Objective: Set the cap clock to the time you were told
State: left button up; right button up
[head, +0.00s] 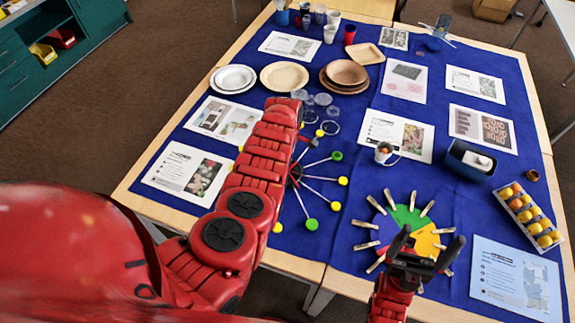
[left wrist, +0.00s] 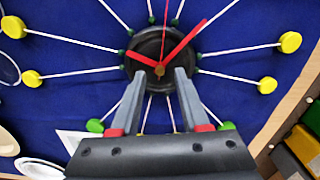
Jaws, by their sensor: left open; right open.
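The cap clock (head: 296,174) lies on the blue cloth, partly hidden by my left arm in the head view. It has a black hub (left wrist: 150,45) with white spokes ending in yellow and green caps. In the left wrist view, a long red hand (left wrist: 188,42) points to the upper right, a short red hand (left wrist: 138,58) to the upper left, and a thin red one nearly straight up. My left gripper (left wrist: 158,74) is open, its fingertips at the hub's lower edge; contact cannot be told. My right gripper (head: 427,240) is open and empty, over the colour wheel.
The colour wheel (head: 407,217) has clothespins around its rim. A tray of yellow and orange balls (head: 530,216) and a blue bin (head: 468,160) are at the right. Plates (head: 284,75), cups (head: 330,33) and printed sheets (head: 395,136) cover much of the table.

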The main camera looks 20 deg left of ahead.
pick_arm(q)
jog(key=shift+f, duration=0.65)
grip_shut()
